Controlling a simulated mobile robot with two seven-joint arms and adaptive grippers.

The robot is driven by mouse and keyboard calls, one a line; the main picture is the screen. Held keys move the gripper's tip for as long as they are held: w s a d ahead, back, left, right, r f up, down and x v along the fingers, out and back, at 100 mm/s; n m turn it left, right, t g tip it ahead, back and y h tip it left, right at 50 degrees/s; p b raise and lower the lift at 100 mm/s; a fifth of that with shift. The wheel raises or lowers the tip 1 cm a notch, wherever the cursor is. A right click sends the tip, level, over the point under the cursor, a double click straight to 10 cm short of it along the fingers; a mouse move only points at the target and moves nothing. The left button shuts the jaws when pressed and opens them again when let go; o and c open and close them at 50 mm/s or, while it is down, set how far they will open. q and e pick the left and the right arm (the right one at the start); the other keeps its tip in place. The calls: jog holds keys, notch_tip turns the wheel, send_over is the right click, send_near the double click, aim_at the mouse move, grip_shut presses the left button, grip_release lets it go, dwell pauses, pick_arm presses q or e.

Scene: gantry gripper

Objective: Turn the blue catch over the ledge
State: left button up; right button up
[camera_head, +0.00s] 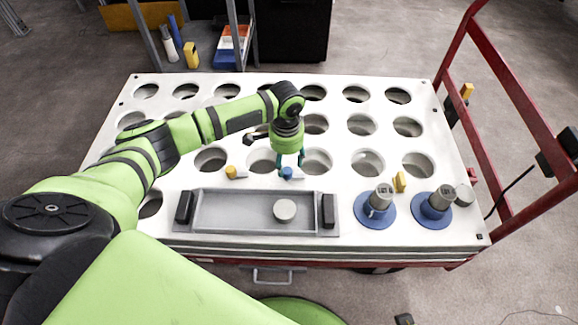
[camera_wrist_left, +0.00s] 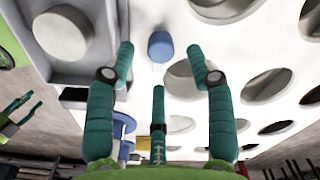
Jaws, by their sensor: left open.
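The blue catch (camera_head: 287,173) is a small blue piece on the white holed top, just behind the grey tray's back edge. In the left wrist view it shows as a short blue cylinder (camera_wrist_left: 161,46). My left gripper (camera_head: 290,158) points down just above and behind it. Its teal fingers (camera_wrist_left: 160,62) are spread and empty, with the catch beyond their tips and no clear contact. I cannot make out which edge is the ledge. Teal fingers at the left edge of the left wrist view look like my right gripper (camera_wrist_left: 22,108), small and cut off.
The grey tray (camera_head: 235,212) has black end blocks and a round grey disc (camera_head: 285,209). Two blue-based grey posts (camera_head: 376,207) stand to its right. Yellow pieces (camera_head: 233,172) (camera_head: 400,182) lie nearby. Round holes cover the top. A red cart frame (camera_head: 511,82) rises at right.

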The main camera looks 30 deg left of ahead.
aim_at(287, 171)
pick_arm(q)
notch_tip(287, 171, down, 3)
jog(key=shift+r+b, duration=0.15)
jog(key=shift+b, duration=0.2)
jog(key=shift+f, duration=0.65)
pick_arm(e)
jog(key=r, duration=0.3)
jog(key=shift+w+r, duration=0.2)
jog(key=shift+w, duration=0.2)
pick_arm(q)
jog(key=shift+c, duration=0.4)
grip_shut()
